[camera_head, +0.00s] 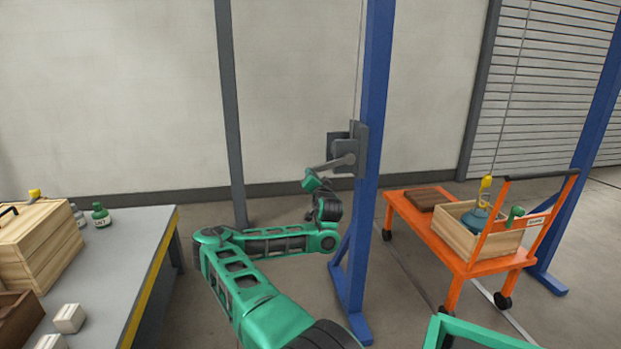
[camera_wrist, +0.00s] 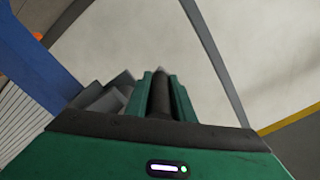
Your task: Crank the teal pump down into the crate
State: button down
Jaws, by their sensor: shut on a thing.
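The teal pump (camera_head: 474,219) sits low inside the wooden crate (camera_head: 483,243), and the crate's walls hide its lower part. A yellow hook block (camera_head: 486,184) is just above the pump; I cannot tell whether the line is slack. The grey winch (camera_head: 342,148) is mounted on the blue post (camera_head: 374,120), and its crank arm (camera_head: 330,164) points left and slightly down. My gripper (camera_head: 311,181) is at the outer end of the crank. In the wrist view its green fingers are shut on the dark crank handle (camera_wrist: 160,97).
The crate stands on an orange cart (camera_head: 411,221) beside a brown slab (camera_head: 434,198). A grey workbench (camera_head: 122,248) at left holds a wooden box (camera_head: 45,242), bottles (camera_head: 101,215) and small white blocks (camera_head: 69,318). A second blue post (camera_head: 578,183) stands at right.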

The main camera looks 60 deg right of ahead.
jog(key=shift+w+f, duration=0.2)
jog(key=shift+w, duration=0.15)
